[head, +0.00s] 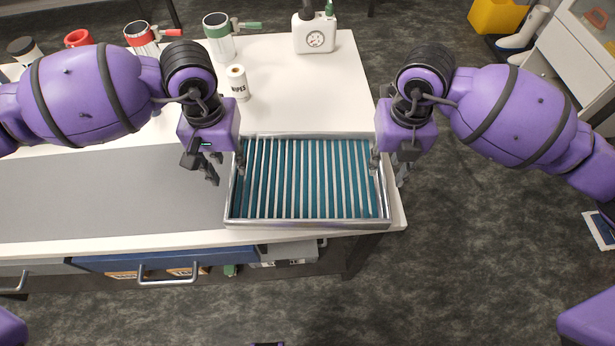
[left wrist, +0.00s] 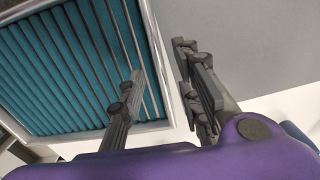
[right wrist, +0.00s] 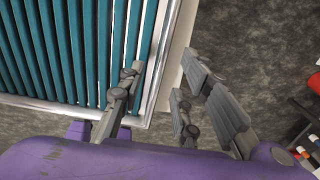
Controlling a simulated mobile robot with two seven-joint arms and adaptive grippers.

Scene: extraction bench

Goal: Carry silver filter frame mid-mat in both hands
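The silver filter frame (head: 308,224), with teal pleats behind pale bars, lies flat at the right end of the bench, its right rim near the bench's edge. The grey mat (head: 110,195) stretches to the left of it. My left gripper (head: 226,176) is open at the frame's left rim, one finger over the pleats and one outside; the left wrist view shows the rim (left wrist: 158,65) between them. My right gripper (head: 388,174) is open at the right rim likewise, and the right wrist view shows that rim (right wrist: 163,60) between its fingers. Neither gripper visibly pinches the frame.
A blue drawer (head: 225,262) is below the front edge. The mat is clear.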

